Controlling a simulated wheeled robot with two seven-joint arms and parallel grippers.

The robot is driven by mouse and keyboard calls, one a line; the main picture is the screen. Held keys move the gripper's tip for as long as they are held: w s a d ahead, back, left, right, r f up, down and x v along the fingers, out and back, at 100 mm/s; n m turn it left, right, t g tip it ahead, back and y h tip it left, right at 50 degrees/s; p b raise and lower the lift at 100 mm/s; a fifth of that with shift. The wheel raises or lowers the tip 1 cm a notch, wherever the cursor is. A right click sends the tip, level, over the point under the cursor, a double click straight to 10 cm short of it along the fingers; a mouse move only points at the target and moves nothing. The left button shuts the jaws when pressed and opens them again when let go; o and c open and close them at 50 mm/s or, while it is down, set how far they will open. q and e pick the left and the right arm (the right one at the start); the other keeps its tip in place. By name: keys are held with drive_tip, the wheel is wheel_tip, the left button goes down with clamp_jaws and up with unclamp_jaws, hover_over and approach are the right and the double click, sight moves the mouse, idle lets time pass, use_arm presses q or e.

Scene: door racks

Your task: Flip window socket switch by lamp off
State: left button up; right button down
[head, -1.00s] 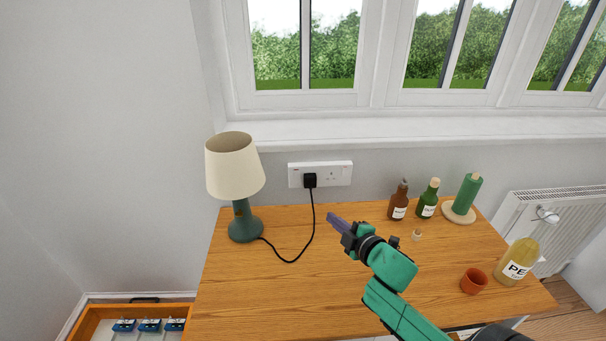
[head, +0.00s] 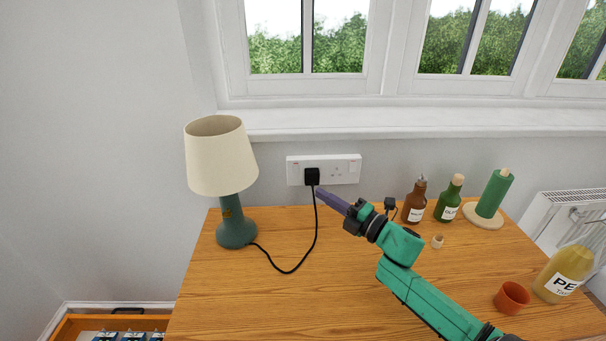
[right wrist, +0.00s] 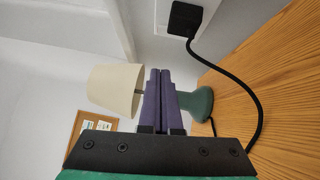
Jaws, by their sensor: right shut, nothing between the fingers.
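The white double wall socket (head: 342,170) is on the wall under the window sill, just above the table. A black plug (head: 312,177) sits in its left outlet, with a cable running down to the lamp (head: 222,158), which has a cream shade and green base. The small switches on the socket are too small to read. My right gripper (head: 322,194) is shut and empty, its purple fingers just below and right of the plug, apart from the socket as far as I can tell. The right wrist view shows the shut fingers (right wrist: 157,98), the lamp and the plug (right wrist: 184,18). My left gripper is not in view.
The wooden table (head: 270,300) is clear at its front left. An orange cup (head: 511,298) and a yellow bottle (head: 564,273) stand at the front right.

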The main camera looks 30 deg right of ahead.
approach(294, 165)
drive_tip(key=w+a, duration=0.3)
drive_tip(key=a, duration=0.1)
drive_tip(key=w, duration=0.1)
drive_tip(key=w+d, duration=0.1)
drive_tip(key=w, duration=0.1)
drive_tip(key=shift+d+p, duration=0.35)
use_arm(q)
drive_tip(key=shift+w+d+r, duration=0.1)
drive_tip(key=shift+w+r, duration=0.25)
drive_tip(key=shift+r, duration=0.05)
use_arm(e)
drive_tip(key=shift+s, duration=0.1)
drive_tip(key=shift+w+d+b, duration=0.1)
drive_tip(key=shift+w+b, duration=0.15)
drive_tip(key=shift+b, duration=0.05)
drive_tip(key=shift+d+r, duration=0.1)
drive_tip(key=shift+r, duration=0.2)
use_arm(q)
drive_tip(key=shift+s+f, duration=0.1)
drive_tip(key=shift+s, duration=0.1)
